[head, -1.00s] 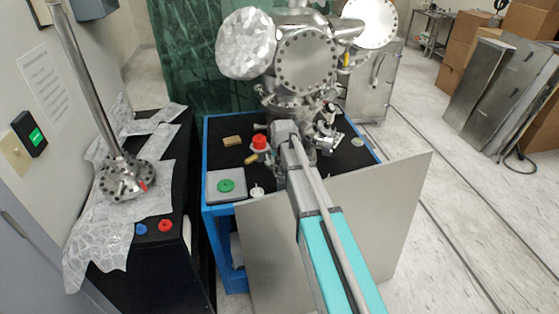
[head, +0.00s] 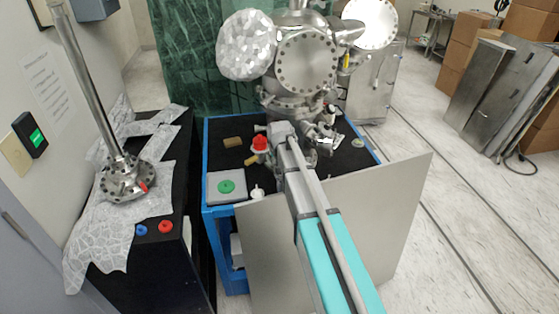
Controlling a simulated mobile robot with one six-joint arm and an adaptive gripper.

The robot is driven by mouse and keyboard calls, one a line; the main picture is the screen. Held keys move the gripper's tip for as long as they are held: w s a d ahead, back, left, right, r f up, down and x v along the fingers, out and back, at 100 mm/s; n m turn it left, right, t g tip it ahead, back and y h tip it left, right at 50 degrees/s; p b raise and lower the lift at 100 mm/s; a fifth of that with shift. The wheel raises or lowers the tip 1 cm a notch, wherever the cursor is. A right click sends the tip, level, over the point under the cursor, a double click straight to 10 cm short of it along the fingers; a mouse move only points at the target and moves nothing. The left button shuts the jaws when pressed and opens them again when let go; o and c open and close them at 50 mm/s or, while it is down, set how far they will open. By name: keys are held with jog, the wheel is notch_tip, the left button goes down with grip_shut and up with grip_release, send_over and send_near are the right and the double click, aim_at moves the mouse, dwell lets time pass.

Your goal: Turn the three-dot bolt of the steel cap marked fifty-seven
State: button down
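A steel vacuum chamber stands on the blue-framed table and carries round bolted caps. One large cap (head: 306,62) faces me, ringed with small bolts. A second round cap (head: 369,22) sits higher to the right. I cannot read a fifty-seven or bolt dots on either one. My arm reaches up from the bottom of the head view to the chamber's lower part. Its wrist end (head: 281,130) is below the large cap, among small fittings. The fingers cannot be made out there, so I cannot see whether they are open or hold anything.
The blue table (head: 204,165) has a black top with a red knob (head: 260,143), a brown block (head: 233,141) and a grey plate with a green disc (head: 226,187). A grey panel (head: 385,205) leans at the front. A flanged steel pole (head: 95,95) stands left.

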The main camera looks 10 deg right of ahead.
jog(key=shift+m, duration=0.5)
jog(key=shift+h, duration=0.3)
jog(key=c, duration=0.9)
grip_release()
jog(key=shift+r, duration=0.1)
